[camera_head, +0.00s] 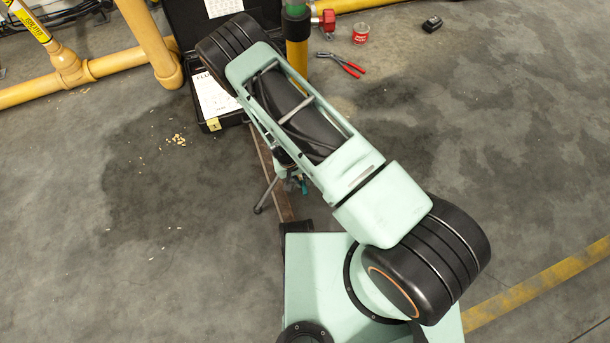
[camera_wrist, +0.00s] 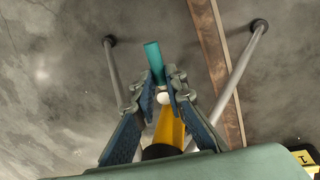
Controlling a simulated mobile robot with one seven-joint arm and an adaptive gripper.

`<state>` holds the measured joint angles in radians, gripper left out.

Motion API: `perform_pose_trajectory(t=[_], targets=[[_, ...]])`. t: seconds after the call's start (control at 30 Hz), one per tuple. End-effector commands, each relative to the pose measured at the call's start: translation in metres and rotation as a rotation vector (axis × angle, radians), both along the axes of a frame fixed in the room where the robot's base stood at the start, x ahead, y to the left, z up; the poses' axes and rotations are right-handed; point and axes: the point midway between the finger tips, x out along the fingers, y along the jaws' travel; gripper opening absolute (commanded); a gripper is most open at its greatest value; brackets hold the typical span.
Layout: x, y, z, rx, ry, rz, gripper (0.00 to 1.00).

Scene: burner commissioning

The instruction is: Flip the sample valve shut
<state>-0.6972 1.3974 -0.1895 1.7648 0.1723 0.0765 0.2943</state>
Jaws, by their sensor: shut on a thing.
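In the wrist view, my gripper (camera_wrist: 161,86) has its two blue-padded fingers closed in around the sample valve's teal lever (camera_wrist: 153,58). The lever's free end sticks out past the fingertips, toward the top of the picture. A small white round part (camera_wrist: 164,98) and a yellow pipe piece (camera_wrist: 170,128) show between the fingers, below the lever. The valve body is mostly hidden by the fingers. In the head view my arm covers the gripper and most of the valve; only a small teal bit (camera_head: 304,184) shows beside the arm.
Grey stand legs (camera_wrist: 240,68) spread to the floor on both sides, with a wooden strip (camera_wrist: 215,60) between them. The floor at right is mostly clear.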

Motion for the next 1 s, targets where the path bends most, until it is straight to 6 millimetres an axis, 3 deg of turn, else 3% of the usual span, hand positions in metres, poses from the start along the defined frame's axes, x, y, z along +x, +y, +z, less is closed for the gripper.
perform_pose_trajectory(t=[0.03, 0.33, 0.83, 0.87, 1.0], targets=[[0.0069, 0.0029, -0.0006, 0.006, -0.016, -0.023, 0.00], [0.0066, 0.0039, 0.0000, 0.007, -0.017, -0.121, 0.00], [0.0070, 0.0043, 0.0006, 0.007, -0.017, -0.137, 0.00], [0.0070, 0.0043, 0.0006, 0.007, -0.017, -0.137, 0.14], [0.0049, 0.0035, 0.0005, 0.005, -0.012, -0.136, 0.29]])
